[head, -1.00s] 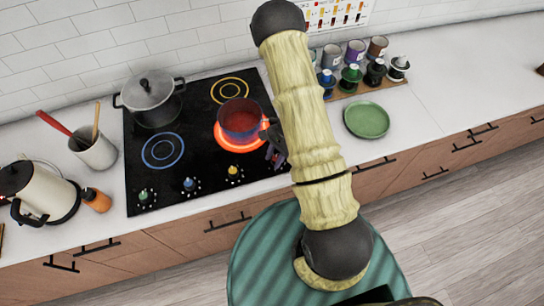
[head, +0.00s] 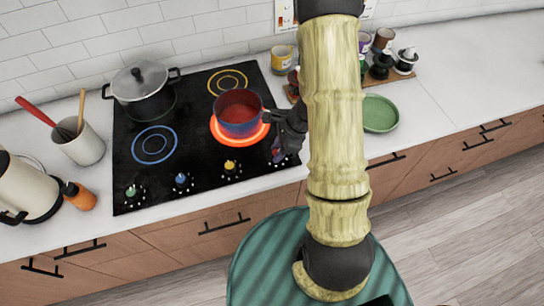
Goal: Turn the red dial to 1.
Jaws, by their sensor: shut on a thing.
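The black cooktop (head: 195,130) has a row of dials along its front edge. The green dial (head: 131,190), blue dial (head: 181,178) and yellow dial (head: 230,165) are visible. The red dial's place, at the right end of the row, is covered by my gripper (head: 280,152), so its setting cannot be read. My gripper points down there, its fingers shut and seemingly around the red dial. The front right burner (head: 217,133) glows orange-red. A blue pot (head: 236,125) with red contents stands on it, close behind and left of my gripper.
A lidded grey pot (head: 145,97) stands at the back left of the cooktop. A utensil holder (head: 80,143), an orange bottle (head: 79,196) and a kettle (head: 24,190) are on the left. A green plate (head: 380,114) and several jars are on the right. The far right counter is clear.

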